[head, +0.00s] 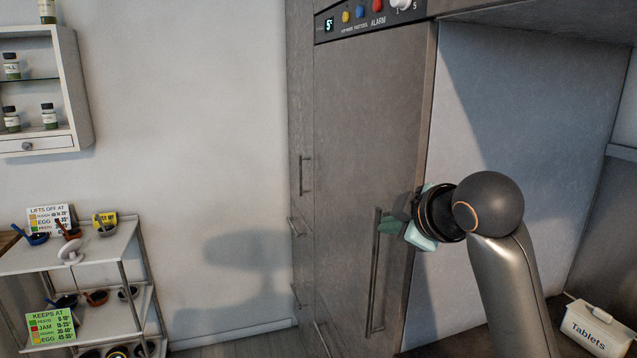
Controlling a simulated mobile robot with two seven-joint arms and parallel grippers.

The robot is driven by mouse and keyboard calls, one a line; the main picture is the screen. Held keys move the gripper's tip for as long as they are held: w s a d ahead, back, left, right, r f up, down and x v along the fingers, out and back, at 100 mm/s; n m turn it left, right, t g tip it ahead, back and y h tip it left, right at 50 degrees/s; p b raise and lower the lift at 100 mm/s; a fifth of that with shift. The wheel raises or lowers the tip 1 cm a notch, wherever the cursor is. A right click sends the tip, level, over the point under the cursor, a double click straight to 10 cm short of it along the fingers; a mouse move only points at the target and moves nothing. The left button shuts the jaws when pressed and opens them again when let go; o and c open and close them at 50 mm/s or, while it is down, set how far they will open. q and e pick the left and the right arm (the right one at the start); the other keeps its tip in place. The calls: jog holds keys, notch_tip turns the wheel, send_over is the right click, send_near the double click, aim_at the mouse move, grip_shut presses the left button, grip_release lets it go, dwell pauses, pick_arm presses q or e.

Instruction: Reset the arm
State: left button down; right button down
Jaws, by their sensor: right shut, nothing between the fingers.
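My right gripper (397,227) is near the long vertical handle (376,272) of the tall grey cabinet door (365,140). Its dark wrist and pale green fingers show beside the door's right edge. The fingers are shut and empty. The arm reaches up from the lower right. I cannot tell whether the fingers touch the door or the handle. My left gripper is out of view.
A control panel (365,18) with coloured buttons tops the cabinet. A shelf cart (70,262) with small bowls and signs stands at left, below a wall shelf (75,90) with bottles. A white "Tablets" box (597,325) sits at lower right.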

jog(key=s+d+f+m+g, duration=0.15)
jog(key=s+f, duration=0.25)
jog(key=f, duration=0.5)
jog(key=s+d+f+m+g+h, duration=0.1)
jog(key=s+f+m, duration=0.2)
jog(key=f, duration=0.5)
jog(key=s+d+f+m+g, duration=0.2)
jog(key=s+f, duration=0.2)
jog(key=f, duration=0.5)
jog(key=s+d+f+m+g+h, duration=0.15)
jog(key=s+f, duration=0.25)
jog(key=s, duration=0.4)
jog(key=s+d+f+m+g, duration=0.1)
jog(key=s+d+f+m, duration=0.1)
jog(key=s+f, duration=0.45)
jog(key=s+d+f+m+g+h, duration=0.1)
jog(key=s+d+f+m, duration=0.15)
jog(key=s, duration=0.65)
jog(key=w+a+f+t+y, duration=0.1)
jog(key=w+a+f+t, duration=0.1)
jog(key=f, duration=0.3)
jog(key=w+a+f+t+y, duration=0.1)
jog(key=w+a+f+t, duration=0.2)
jog(key=f, duration=0.3)
jog(key=shift+a+t+y, duration=0.15)
jog(key=shift+t+y, duration=0.2)
jog(key=shift+t, duration=0.05)
jog(key=shift+w, duration=0.1)
